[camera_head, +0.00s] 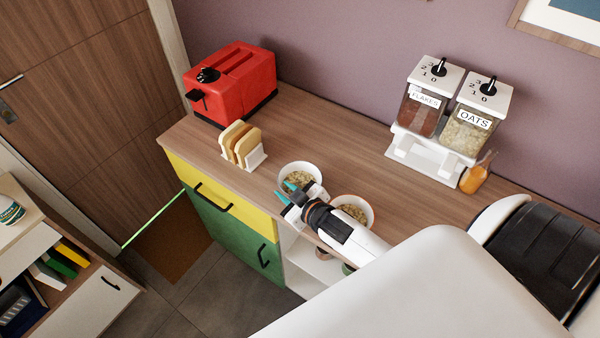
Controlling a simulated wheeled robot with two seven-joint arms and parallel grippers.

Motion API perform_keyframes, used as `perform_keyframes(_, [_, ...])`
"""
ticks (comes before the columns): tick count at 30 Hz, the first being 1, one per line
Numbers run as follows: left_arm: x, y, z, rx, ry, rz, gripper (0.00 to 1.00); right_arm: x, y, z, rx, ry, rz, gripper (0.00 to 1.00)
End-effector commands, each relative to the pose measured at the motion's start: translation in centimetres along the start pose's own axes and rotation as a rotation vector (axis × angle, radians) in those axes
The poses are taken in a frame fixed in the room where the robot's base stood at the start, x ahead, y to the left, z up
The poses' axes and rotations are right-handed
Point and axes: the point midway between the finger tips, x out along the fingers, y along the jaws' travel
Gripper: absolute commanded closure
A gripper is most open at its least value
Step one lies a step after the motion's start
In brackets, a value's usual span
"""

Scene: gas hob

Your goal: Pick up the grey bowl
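The pale grey-white bowl (313,169) stands on the wooden counter and holds flaky cereal. A second bowl (370,219) with an orange-brown rim, also holding cereal, stands to its right, partly hidden by my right arm. My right gripper (286,192) has teal fingertips set apart at the front left rim of the grey bowl. One fingertip appears over the bowl's inside and the other outside its front wall. I cannot tell whether they touch the rim. My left gripper is not in view.
A toast rack (256,160) with bread and a red toaster (236,82) stand to the left. A cereal dispenser (440,110) and an orange jar (474,178) stand at the right. The counter (330,125) behind the bowls is clear. Its front edge is close to the gripper.

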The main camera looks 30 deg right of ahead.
Motion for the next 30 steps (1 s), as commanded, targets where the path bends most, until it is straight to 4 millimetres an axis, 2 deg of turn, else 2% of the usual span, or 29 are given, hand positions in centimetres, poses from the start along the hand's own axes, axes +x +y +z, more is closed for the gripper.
perform_keyframes(1, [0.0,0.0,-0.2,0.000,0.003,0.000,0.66,0.0,0.0,0.0,0.000,0.000,0.000,0.84])
perform_keyframes(4, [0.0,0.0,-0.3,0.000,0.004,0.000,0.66,0.0,0.0,0.0,0.000,0.000,0.000,1.00])
perform_keyframes(16, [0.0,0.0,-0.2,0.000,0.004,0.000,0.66,-0.2,-0.1,0.4,0.000,-0.003,0.000,1.00])
perform_keyframes(20, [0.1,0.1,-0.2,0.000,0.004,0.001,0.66,-0.8,-0.7,2.1,-0.003,-0.005,0.000,1.00])
perform_keyframes(27, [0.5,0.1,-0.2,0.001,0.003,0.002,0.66,-2.6,-2.2,6.4,-0.004,-0.006,-0.002,1.00])
perform_keyframes(30, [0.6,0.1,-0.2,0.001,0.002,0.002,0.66,-3.2,-2.5,7.7,-0.002,-0.005,-0.001,1.00])
